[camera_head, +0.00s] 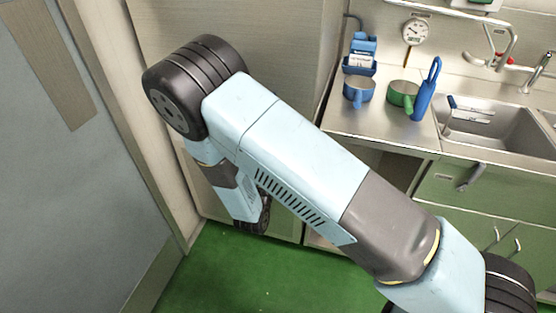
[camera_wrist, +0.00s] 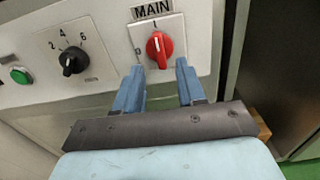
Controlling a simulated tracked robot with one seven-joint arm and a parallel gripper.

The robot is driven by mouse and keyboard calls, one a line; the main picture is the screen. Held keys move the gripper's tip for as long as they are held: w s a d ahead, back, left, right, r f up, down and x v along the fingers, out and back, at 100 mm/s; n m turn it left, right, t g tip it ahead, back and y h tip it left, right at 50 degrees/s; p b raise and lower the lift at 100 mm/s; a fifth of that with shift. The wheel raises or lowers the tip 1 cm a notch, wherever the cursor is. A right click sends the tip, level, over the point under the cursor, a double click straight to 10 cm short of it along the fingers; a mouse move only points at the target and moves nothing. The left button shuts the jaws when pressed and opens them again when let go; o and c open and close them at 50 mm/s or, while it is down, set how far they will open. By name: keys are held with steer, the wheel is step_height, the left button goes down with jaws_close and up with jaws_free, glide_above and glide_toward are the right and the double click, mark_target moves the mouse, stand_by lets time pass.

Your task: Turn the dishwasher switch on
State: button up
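The red rotary switch (camera_wrist: 159,48) is on a pale square plate under a black label reading MAIN (camera_wrist: 151,9) in the wrist view. A mark like 1 is above the knob and a mark like 0 is at its left. Its grip looks roughly upright; its exact setting is hard to tell. My gripper (camera_wrist: 160,68) is open, with two blue fingers pointing at the panel. The knob shows just beyond and between the fingertips, and the fingers do not grip it. Neither the switch nor the gripper's fingers can be made out in the head view.
A black dial (camera_wrist: 72,60) with numbers and a green button (camera_wrist: 20,75) are left of the switch on the panel. In the head view, a steel counter (camera_head: 385,123) with blue and green pots and a sink (camera_head: 490,125) is at right. Green floor (camera_head: 235,270) is clear below.

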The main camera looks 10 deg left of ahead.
steer(key=s, duration=0.8)
steer(key=shift+s+a, duration=0.15)
steer(key=shift+a, duration=0.15)
